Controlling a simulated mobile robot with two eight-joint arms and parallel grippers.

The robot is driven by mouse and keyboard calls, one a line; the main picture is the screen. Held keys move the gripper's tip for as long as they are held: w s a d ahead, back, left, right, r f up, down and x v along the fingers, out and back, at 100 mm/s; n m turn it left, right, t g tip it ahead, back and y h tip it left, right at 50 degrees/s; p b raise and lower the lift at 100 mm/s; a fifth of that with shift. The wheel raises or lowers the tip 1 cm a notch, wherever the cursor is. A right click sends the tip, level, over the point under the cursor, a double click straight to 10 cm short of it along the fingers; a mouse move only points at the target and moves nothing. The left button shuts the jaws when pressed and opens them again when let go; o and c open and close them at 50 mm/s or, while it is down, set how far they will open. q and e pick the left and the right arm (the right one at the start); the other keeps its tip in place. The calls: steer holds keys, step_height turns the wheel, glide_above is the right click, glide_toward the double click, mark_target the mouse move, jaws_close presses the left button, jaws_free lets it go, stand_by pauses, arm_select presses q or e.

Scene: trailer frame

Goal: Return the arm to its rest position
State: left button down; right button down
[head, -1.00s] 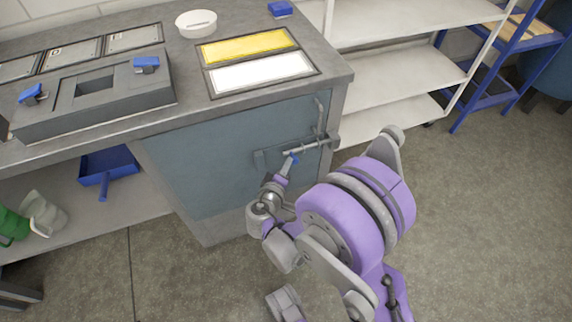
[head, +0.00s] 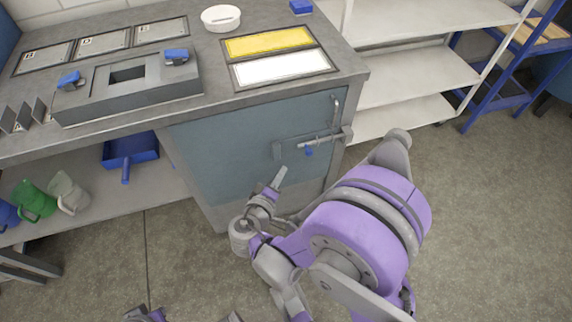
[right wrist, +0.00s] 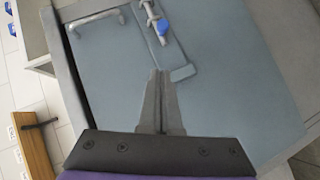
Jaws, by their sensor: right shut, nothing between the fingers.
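My right gripper (head: 281,175) is shut and empty, its narrow grey fingers pointing up toward the blue-grey cabinet door (head: 225,150). It is below and left of the door's sliding bolt (head: 325,139), apart from the bolt's blue knob (head: 309,151). In the right wrist view the closed fingers (right wrist: 160,75) show against the door, with the blue knob (right wrist: 163,27) beyond the tips. My purple and grey right arm (head: 365,225) is bent in front of the cabinet. My left gripper cannot be made out.
The grey worktop (head: 215,105) carries a dark fixture block (head: 130,95), a white bowl (head: 221,18) and yellow and white panels (head: 268,41). White shelving (head: 415,75) stands right. Floor at right is clear.

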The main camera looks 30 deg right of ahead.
steer(key=shift+s+a, duration=0.15)
stand_by(0.5)
